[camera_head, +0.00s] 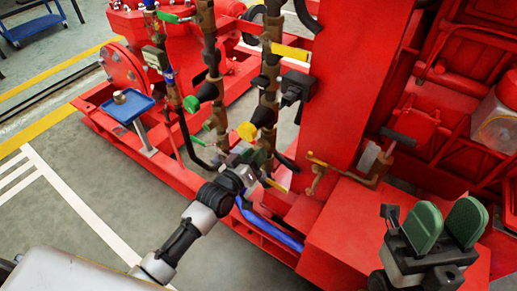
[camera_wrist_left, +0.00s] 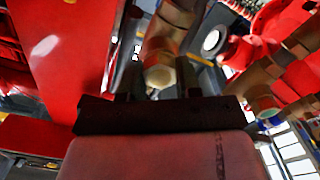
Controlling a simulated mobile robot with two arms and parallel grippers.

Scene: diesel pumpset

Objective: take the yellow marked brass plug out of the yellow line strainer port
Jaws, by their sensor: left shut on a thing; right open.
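The yellow line is a brown-brass vertical pipe (camera_head: 270,70) in the head view. A yellow-ended fitting (camera_head: 247,131) with a black cone sticks out of it, angled down to the left. My left gripper (camera_head: 258,158) is low on this line, just below that yellow end. In the left wrist view, a brass hex-ended piece (camera_wrist_left: 160,75), apparently the plug, sits between the fingers of my left gripper (camera_wrist_left: 155,88), which is shut on it. A brass body continues behind it; whether they are still joined is unclear. My right gripper (camera_head: 445,228) is open and empty, with green pads, at lower right.
A blue tray (camera_head: 144,103) on a stand holds a small metal piece (camera_head: 119,97). A neighbouring pipe with a green-ended fitting (camera_head: 190,104) stands close left of the yellow line. A red column (camera_head: 355,90) stands to the right. Red base rails lie below.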

